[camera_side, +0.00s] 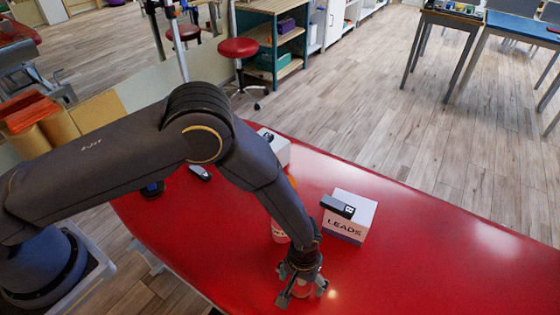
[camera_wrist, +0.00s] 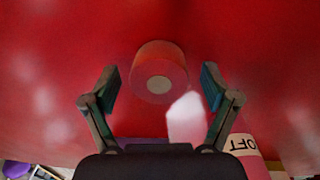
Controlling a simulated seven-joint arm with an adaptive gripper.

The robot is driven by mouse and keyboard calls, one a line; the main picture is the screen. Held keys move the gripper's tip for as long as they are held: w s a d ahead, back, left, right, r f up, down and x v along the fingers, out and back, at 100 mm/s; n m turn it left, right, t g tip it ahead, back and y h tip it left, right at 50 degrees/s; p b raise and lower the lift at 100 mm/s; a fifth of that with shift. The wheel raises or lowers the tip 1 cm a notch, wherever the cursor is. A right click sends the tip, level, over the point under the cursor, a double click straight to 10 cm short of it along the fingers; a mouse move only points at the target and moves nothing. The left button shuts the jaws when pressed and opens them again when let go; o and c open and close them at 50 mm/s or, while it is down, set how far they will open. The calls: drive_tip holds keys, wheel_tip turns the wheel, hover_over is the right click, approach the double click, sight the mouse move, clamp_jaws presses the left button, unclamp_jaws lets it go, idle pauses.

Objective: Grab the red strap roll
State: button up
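The red strap roll (camera_wrist: 160,60) lies on the red table (camera_wrist: 50,60), its pale round core facing up in the wrist view. My gripper (camera_wrist: 160,88) is open, with one finger on each side of the roll and a visible gap to both. In the side view my gripper (camera_side: 302,284) points down over the table near its front edge. The roll (camera_side: 301,290) shows there only partly between the fingers. I cannot tell whether the fingertips are level with it.
A white box marked LEADS (camera_side: 347,226) with a dark device (camera_side: 337,206) on top stands right of my arm. A labelled container (camera_side: 280,236) stands behind my wrist, partly hidden. A white box (camera_side: 274,150) is farther back. The table's right side is clear.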

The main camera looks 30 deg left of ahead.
drive_tip(key=c, duration=1.2)
